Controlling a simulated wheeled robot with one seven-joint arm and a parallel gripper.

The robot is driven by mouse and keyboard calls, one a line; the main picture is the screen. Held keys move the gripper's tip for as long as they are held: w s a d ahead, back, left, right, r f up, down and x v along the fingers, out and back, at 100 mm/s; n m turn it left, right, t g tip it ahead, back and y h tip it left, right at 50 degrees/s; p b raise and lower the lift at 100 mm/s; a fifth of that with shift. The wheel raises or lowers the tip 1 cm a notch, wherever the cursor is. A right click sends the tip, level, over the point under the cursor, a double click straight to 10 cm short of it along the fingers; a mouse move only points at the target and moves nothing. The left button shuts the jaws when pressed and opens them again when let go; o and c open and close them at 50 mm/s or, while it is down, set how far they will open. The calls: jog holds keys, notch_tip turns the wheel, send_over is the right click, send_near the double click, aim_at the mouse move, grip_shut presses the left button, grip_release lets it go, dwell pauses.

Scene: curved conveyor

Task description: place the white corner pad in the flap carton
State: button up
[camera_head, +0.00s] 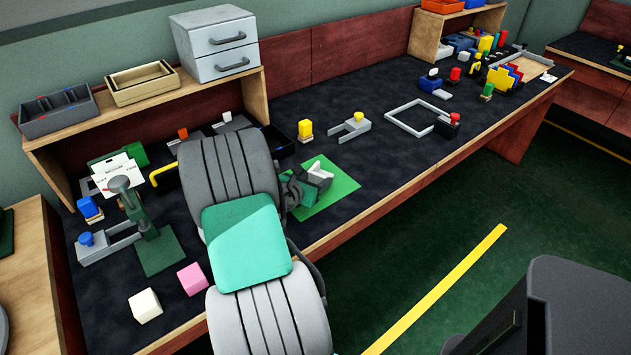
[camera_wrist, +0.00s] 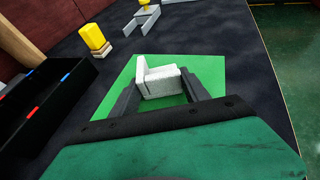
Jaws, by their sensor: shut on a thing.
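The white corner pad (camera_wrist: 160,80) is an L-shaped piece in the wrist view, between the two dark fingers of my gripper (camera_wrist: 161,90). My gripper is shut on it. The pad is over the green mat (camera_wrist: 206,72); I cannot tell whether it touches the mat. In the head view the pad (camera_head: 319,171) shows at the fingertips, past my arm, and the green mat (camera_head: 338,190) lies around it on the dark bench. My arm hides part of the mat and bench. I cannot make out a flap carton in either view.
A black bin (camera_wrist: 45,110) stands left of the mat. A yellow block (camera_wrist: 95,37) and a grey fixture (camera_wrist: 142,20) stand beyond. A green clamp stand (camera_head: 150,235), a pink block (camera_head: 192,278) and a cream block (camera_head: 145,305) are left of my arm. The bench middle is fairly clear.

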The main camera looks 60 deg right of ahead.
jog(key=o, duration=1.3)
